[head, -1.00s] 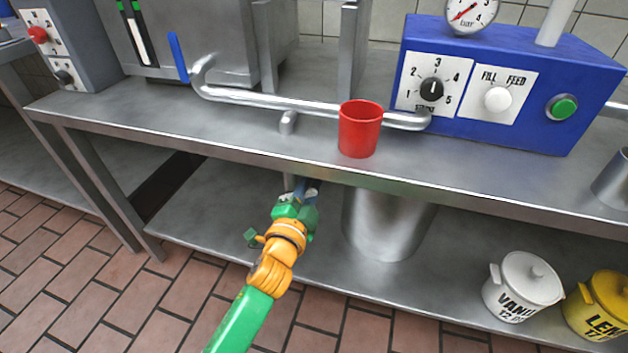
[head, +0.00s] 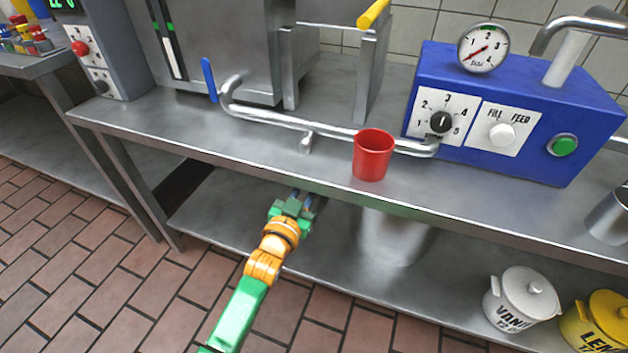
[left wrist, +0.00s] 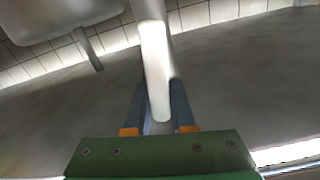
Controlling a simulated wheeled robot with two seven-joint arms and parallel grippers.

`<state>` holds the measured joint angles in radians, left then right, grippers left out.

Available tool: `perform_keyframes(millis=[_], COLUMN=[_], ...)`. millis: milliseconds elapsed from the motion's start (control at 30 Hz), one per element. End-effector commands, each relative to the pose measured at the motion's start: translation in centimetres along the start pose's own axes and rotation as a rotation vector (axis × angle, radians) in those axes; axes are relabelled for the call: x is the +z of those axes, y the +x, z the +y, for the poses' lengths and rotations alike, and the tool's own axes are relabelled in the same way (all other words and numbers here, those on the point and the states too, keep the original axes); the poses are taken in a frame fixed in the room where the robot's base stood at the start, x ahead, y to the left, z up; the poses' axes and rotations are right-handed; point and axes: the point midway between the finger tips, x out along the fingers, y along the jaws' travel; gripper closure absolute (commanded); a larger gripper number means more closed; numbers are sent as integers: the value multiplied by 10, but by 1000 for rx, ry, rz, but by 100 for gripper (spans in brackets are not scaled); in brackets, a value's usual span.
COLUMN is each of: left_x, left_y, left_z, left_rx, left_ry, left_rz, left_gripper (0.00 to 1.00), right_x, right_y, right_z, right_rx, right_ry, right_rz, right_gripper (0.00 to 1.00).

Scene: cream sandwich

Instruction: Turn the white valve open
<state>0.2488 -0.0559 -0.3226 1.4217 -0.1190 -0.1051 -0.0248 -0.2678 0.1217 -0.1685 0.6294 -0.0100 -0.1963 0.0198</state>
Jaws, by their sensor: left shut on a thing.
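The white valve shows in the left wrist view as a smooth white bar (left wrist: 156,65) running down between the two blue fingers. My left gripper (left wrist: 158,108) is shut on its lower end. In the head view, my left gripper (head: 304,198) reaches in under the front edge of the steel table, and the valve is hidden there by the tabletop and the gripper. My right gripper is in neither view.
The steel table (head: 265,140) is above my left gripper. A red cup (head: 373,157) stands on it before a bent pipe (head: 285,119) and a blue control box (head: 590,112). A blurred steel vessel (head: 392,238) stands below, right of my gripper. White (head: 522,293) and yellow pots are at lower right.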

Motion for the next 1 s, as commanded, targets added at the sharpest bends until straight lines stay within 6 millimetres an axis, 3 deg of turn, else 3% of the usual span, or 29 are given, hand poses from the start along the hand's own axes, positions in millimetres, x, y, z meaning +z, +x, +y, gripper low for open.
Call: perform_keyframes(millis=[333, 833, 867, 900, 967, 1000], left_x=[0, 1, 1, 1, 1, 1], left_y=[0, 0, 0, 0, 0, 0], left_z=[-6, -7, -7, -7, -7, -7], left_rx=[0, 0, 0, 0, 0, 0], left_ry=[-107, -122, -122, -121, -121, -121], left_rz=[-1, -1, -1, -1, -1, -1], left_gripper=[100, 100, 72, 62, 48, 48], right_x=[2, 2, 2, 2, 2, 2], right_y=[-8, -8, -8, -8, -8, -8], right_z=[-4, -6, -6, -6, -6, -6], right_rx=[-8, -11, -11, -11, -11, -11], right_ry=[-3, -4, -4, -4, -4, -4], right_rz=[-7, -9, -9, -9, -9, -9], right_gripper=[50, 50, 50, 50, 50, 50])
